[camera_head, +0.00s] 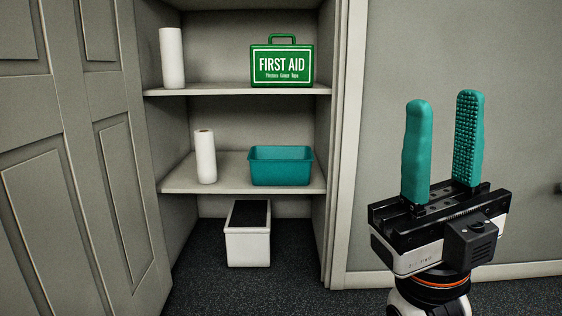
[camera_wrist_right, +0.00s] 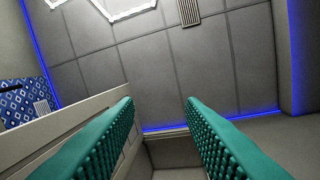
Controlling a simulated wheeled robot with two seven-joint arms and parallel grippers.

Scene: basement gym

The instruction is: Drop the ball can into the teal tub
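The teal tub (camera_head: 280,170) stands on the middle shelf of the open closet, at its right side. Its inside is mostly hidden by its front wall. I cannot make out a ball can in either view. My right gripper (camera_head: 444,100) is raised at the right, in front of the wall, with its teal fingers pointing up. The fingers are apart with nothing between them. The right wrist view also shows this gripper (camera_wrist_right: 159,100) open and empty, facing the ceiling. My left gripper is not in view.
White paper rolls stand on the top shelf (camera_head: 172,58) and left of the tub (camera_head: 205,156). A green first aid box (camera_head: 282,66) is above the tub. A white bin with a dark top (camera_head: 248,247) is on the floor below. A panelled door (camera_head: 75,150) is at left.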

